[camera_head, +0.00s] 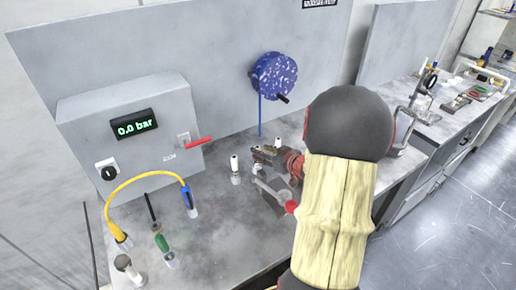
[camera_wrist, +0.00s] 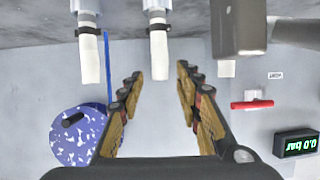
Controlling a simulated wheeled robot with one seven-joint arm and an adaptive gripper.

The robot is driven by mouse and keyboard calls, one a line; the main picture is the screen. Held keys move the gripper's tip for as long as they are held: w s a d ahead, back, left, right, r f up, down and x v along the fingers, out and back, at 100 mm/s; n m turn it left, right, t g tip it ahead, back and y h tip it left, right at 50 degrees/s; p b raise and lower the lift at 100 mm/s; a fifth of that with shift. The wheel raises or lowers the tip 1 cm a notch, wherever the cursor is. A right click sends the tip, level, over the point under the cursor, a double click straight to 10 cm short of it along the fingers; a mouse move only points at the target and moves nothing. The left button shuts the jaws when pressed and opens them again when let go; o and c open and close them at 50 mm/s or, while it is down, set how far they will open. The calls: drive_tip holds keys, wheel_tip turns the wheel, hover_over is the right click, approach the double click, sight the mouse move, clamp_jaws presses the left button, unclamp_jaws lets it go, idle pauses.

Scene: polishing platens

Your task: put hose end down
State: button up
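A thin blue hose (camera_head: 260,115) hangs from the speckled blue reel (camera_head: 275,76) on the back panel. It also runs up from the reel (camera_wrist: 78,137) in the inverted wrist view, as a blue line (camera_wrist: 108,65) left of my fingers. In the head view my gripper (camera_head: 258,172) is low over the bench, facing the panel. White-tipped fittings (camera_wrist: 158,50) stand beyond the fingertips.
A grey box carries a 0.0 bar display (camera_head: 134,124) and a red-handled valve (camera_head: 198,142). A yellow hose (camera_head: 140,180) arches over the bench's left side, near a green fitting (camera_head: 161,242). Another white-tipped fitting (camera_head: 234,165) stands left of my gripper. A second bench (camera_head: 435,125) is at right.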

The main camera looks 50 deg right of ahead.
drive_tip(key=p+v, duration=0.2)
drive_tip(key=v, duration=0.6)
drive_tip(key=w+a+r+g+h, duration=0.2)
drive_tip(key=w+a+r+h, duration=0.1)
drive_tip(key=w+r, duration=0.4)
drive_tip(key=s+a+r+g, duration=0.1)
drive_tip(key=a+r+g, duration=0.1)
drive_tip(key=a+r, duration=0.55)
drive_tip(key=s+a+n+g+y, duration=0.1)
drive_tip(key=s+a+y, duration=0.1)
drive_tip(key=s+a, duration=0.3)
drive_tip(key=s+a+g+y, duration=0.1)
drive_tip(key=s+a, duration=0.3)
drive_tip(key=a, duration=1)
drive_tip(key=s+a+f+n+g+y, duration=0.1)
drive_tip(key=s+a+y, duration=0.2)
drive_tip(key=a, duration=0.6)
drive_tip(key=s, duration=0.2)
drive_tip(key=shift+s+a+n, duration=0.15)
drive_tip(key=shift+s+n, duration=0.15)
drive_tip(key=shift+f, duration=0.15)
drive_tip(key=shift+c, duration=0.6)
